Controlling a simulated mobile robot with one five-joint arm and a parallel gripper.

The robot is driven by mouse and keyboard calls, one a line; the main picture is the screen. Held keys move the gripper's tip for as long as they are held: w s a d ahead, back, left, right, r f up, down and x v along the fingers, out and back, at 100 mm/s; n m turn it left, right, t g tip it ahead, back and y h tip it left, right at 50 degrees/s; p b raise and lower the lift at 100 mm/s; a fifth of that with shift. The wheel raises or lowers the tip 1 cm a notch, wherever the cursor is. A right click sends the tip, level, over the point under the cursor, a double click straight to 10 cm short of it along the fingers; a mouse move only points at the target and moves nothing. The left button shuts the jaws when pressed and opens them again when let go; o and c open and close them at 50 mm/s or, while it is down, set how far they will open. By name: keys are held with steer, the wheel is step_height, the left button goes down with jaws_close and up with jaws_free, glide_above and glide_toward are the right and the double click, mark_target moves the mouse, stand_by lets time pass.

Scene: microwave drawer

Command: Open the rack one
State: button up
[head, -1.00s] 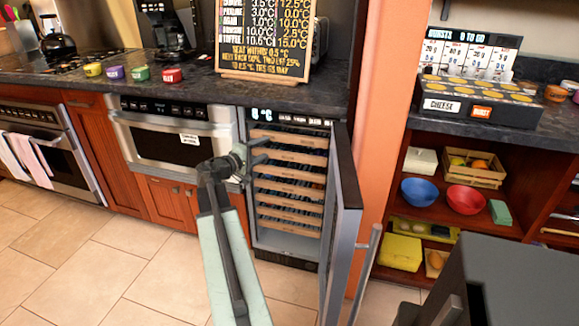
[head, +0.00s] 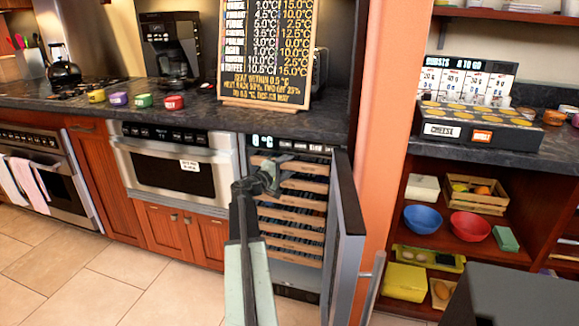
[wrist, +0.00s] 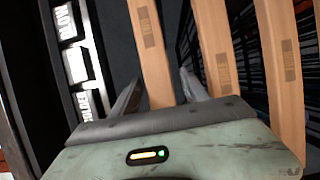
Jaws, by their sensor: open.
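The cooler with its door standing open shows several wooden-fronted racks in the head view. Rack one (head: 306,168), the top rack, has a light wood front, partly hidden by my gripper (head: 270,174) at its left part. In the wrist view the scene is turned sideways, with the cooler's top at the left. There my gripper (wrist: 158,95) is open, its two fingers on either side of rack one's wooden front (wrist: 149,50). I cannot tell whether they touch it. The second rack's front (wrist: 216,45) is just beyond the right finger.
The open cooler door (head: 347,235) stands to the right of my arm. A display panel (wrist: 75,60) is above rack one. The microwave drawer (head: 170,165) is to the left. The counter (head: 220,108) overhangs above. A grey block (head: 520,295) fills the lower right.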

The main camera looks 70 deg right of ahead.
jaws_close()
stand_by(1.4)
